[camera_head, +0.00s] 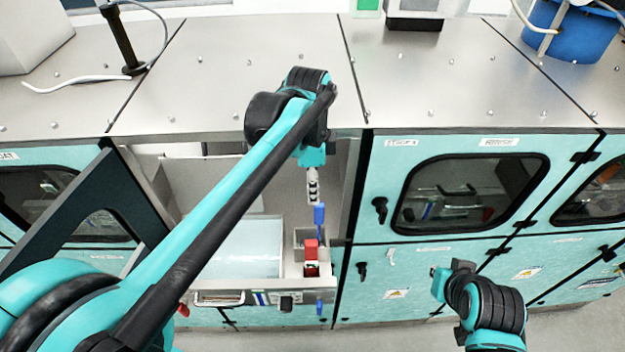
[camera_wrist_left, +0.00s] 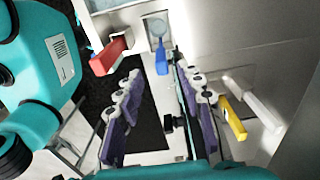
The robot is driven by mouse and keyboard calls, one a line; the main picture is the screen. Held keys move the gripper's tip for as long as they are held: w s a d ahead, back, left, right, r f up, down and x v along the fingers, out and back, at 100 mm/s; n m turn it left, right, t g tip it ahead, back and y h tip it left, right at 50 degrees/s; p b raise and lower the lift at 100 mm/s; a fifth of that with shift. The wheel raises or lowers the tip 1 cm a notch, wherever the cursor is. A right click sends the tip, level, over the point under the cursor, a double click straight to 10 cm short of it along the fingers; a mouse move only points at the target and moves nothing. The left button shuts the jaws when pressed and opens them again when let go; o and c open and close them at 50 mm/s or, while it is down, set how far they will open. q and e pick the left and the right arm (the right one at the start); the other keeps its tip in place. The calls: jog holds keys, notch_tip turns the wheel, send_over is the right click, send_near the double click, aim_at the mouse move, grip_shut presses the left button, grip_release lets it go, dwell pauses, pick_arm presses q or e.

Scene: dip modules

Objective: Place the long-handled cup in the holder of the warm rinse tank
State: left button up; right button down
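Several long-handled items show at the open bay. In the left wrist view a blue handle (camera_wrist_left: 161,62) runs to a round cup (camera_wrist_left: 157,26) in a small pale holder. A red handle (camera_wrist_left: 112,54) is left of it; a yellow handle (camera_wrist_left: 232,120) and a white handle (camera_wrist_left: 258,104) are to the right. My left gripper (camera_wrist_left: 160,78) is open and empty, its fingers spread below the blue handle. In the head view it (camera_head: 313,188) hangs over the bay above a blue handle (camera_head: 319,215). My right gripper (camera_head: 439,283) is low at right, its fingers unclear. I cannot tell which tank is the warm rinse.
The open tank (camera_head: 245,250) is partly hidden by my left arm. A red piece (camera_head: 311,249) sits at its right side. Steel worktops (camera_head: 240,75) lie behind. Teal cabinets with a dark window (camera_head: 470,195) stand at right. A blue bucket (camera_head: 575,30) is at the back right.

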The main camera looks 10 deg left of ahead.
pick_arm(q)
jog(key=s+a+f+n+t, duration=0.2)
jog(key=s+f+n+t, duration=0.1)
jog(key=s+n, duration=0.2)
jog(key=s+a+f+n+t, duration=0.3)
jog(key=s+f+n+t, duration=0.1)
jog(key=n, duration=0.5)
jog(key=shift+s+a+f+n, duration=0.3)
jog(key=shift+s+n, duration=0.1)
jog(key=shift+s, duration=0.45)
